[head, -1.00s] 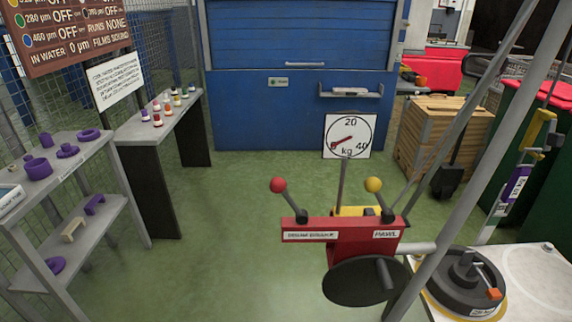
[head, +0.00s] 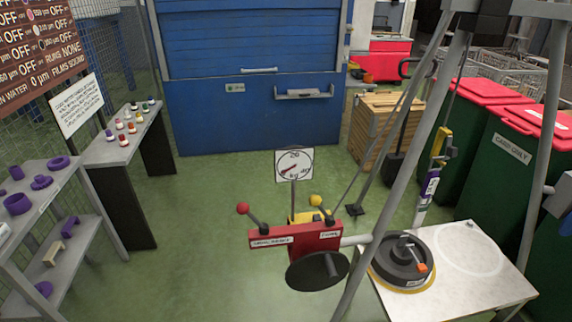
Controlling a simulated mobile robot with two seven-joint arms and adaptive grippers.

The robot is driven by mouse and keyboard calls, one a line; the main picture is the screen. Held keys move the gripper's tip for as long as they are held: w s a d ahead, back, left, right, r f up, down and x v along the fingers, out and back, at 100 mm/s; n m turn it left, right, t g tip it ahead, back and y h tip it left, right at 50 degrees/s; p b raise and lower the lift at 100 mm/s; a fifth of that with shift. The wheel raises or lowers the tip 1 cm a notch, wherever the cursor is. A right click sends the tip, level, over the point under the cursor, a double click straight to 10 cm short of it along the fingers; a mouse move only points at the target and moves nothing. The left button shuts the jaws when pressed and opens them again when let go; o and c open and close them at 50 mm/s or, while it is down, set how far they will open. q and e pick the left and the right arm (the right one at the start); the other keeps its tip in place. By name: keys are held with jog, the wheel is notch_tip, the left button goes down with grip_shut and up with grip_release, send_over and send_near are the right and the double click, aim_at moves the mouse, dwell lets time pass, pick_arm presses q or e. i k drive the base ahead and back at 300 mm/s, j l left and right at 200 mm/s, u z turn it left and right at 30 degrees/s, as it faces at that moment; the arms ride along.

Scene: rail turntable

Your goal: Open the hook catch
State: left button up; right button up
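No part is clearly readable as the hook catch at this size. A yellow fitting (head: 441,146) with a purple label (head: 430,185) below it hangs upright among the grey frame legs right of centre; it may carry the hook, but I cannot tell whether any catch on it is open or shut. A dark round weight (head: 398,268) with an orange-tipped lever sits on the white platform below it. Neither of my grippers is in view.
A red winch (head: 285,240) with two ball-ended levers stands by a grey leg (head: 385,190). The white platform (head: 468,290) is at lower right. Green bins (head: 515,165), a wooden crate (head: 378,125) and shelves (head: 105,148) border the clear green floor (head: 200,220).

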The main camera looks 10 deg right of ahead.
aim_at(450, 151)
jog(key=z, duration=1.3)
